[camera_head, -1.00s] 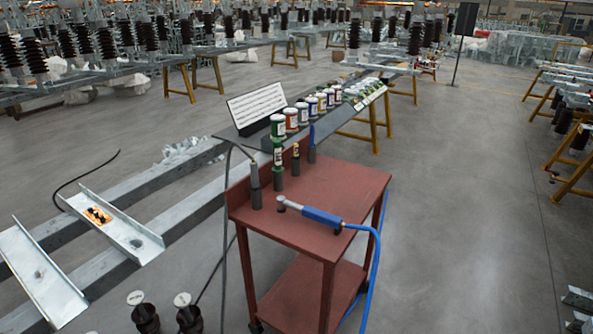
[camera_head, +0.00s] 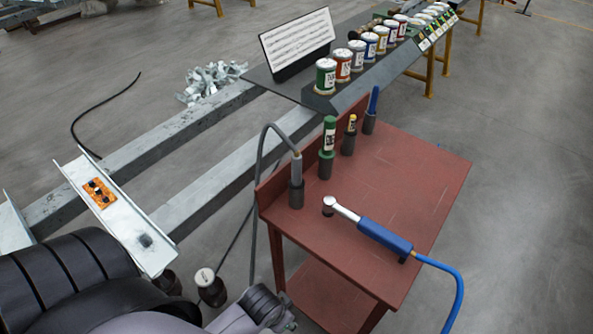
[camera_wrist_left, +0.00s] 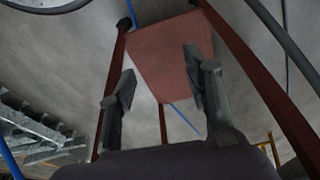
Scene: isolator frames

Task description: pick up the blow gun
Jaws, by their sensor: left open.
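A tool with a blue handle and silver head (camera_head: 372,230) lies on the red table (camera_head: 425,190), a blue hose running from its right end. A grey tool with a dark hose (camera_head: 296,170) stands upright in a holder at the table's left edge. I cannot tell for certain which of these is the blow gun. My left arm is at the lower left of the head view, left of the table. In the left wrist view my left gripper (camera_wrist_left: 158,78) is open and empty, its fingers apart, with red table parts beyond. My right gripper is not in view.
A green tool (camera_head: 327,140), a small yellow-black one (camera_head: 350,128) and a blue one (camera_head: 371,105) stand in holders on the table. Several coloured cans stand on a dark bench behind, beside a white panel (camera_head: 297,42). Metal beams (camera_head: 215,185) lie left. Floor at right is clear.

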